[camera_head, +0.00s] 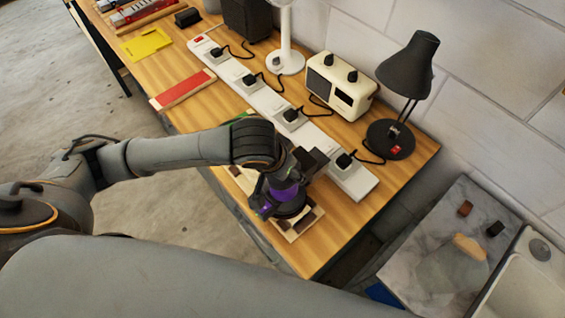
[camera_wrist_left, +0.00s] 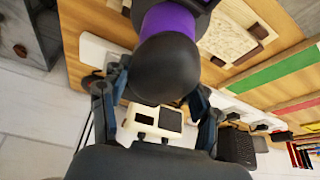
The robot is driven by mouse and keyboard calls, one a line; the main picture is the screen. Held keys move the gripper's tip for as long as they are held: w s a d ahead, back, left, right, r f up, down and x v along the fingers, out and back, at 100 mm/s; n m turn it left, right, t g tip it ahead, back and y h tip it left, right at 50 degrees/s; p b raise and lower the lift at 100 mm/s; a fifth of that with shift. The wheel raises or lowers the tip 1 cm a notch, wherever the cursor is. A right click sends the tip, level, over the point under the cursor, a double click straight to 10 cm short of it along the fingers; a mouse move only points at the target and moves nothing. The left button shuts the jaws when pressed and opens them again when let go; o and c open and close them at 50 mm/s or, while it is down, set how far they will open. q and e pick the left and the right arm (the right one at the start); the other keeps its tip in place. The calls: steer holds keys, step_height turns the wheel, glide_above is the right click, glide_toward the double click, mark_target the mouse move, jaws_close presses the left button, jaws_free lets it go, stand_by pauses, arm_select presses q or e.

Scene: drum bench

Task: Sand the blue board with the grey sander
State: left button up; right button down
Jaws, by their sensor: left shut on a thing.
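My left gripper (camera_head: 290,180) is shut on a dark grey tool with a purple band (camera_wrist_left: 168,65), which I take to be the sander. The tool also shows in the head view (camera_head: 284,194), low over the near right end of the bench. A cream and brown patterned board (camera_head: 304,225) lies under and beside it; I cannot tell whether they touch. No board on the bench clearly shows as blue. A small blue patch (camera_head: 383,293) shows at the bottom, beside the marble top. My right gripper is not in view.
A white power strip (camera_head: 262,98) with several black plugs runs along the bench. Behind it stand a cream radio (camera_head: 340,84) and a black lamp (camera_head: 408,70). A red board (camera_head: 183,88) and a yellow one (camera_head: 147,43) lie farther left. A green board (camera_wrist_left: 258,76) lies nearer.

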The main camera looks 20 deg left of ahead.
arm_select(q)
steer(key=shift+s+d+p, duration=0.55)
steer(key=shift+s+d, duration=0.15)
steer(key=shift+d, duration=0.3)
steer(key=shift+w+a, duration=0.1)
steer(key=shift+a, duration=0.1)
